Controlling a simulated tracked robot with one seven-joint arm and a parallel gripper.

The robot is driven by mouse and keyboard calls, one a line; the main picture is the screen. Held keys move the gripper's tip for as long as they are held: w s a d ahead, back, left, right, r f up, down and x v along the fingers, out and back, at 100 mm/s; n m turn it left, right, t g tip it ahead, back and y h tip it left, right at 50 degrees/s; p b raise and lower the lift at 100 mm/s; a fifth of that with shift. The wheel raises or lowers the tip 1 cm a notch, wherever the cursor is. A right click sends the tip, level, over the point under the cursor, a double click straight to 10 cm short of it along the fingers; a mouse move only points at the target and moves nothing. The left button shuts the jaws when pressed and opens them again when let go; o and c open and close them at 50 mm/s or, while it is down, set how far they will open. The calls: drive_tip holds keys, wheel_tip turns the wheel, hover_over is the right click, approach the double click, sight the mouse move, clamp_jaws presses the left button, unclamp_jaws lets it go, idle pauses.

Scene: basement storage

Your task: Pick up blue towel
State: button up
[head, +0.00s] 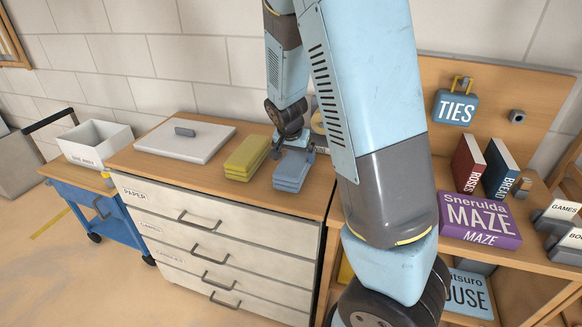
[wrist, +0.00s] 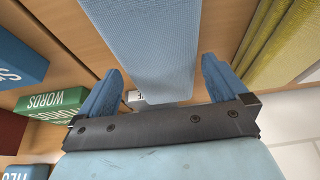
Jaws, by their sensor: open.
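The folded blue towel (head: 291,173) lies on the wooden top of the drawer cabinet, just right of the folded yellow towel (head: 246,158). My gripper (head: 293,152) is pointed down over the far end of the blue towel, with its fingers apart. In the wrist view the blue towel (wrist: 150,42) runs between the two blue fingers of my gripper (wrist: 161,75), with a gap on each side. The yellow towel (wrist: 272,42) is beyond the right finger. My arm hides part of the cabinet top's right side.
A blue cart (head: 110,215) with a white bin (head: 95,142) stands left. The shelf at right holds the purple Maze box (head: 480,221) and books. The cabinet top's front strip is clear.

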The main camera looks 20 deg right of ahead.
sight(295, 158)
drive_tip(key=shift+x, duration=2.45)
drive_tip(key=shift+a, duration=0.2)
drive_tip(key=shift+c, duration=0.2)
drive_tip(key=c, duration=0.7)
drive_tip(key=shift+c, duration=0.4)
drive_tip(key=shift+r, duration=0.1)
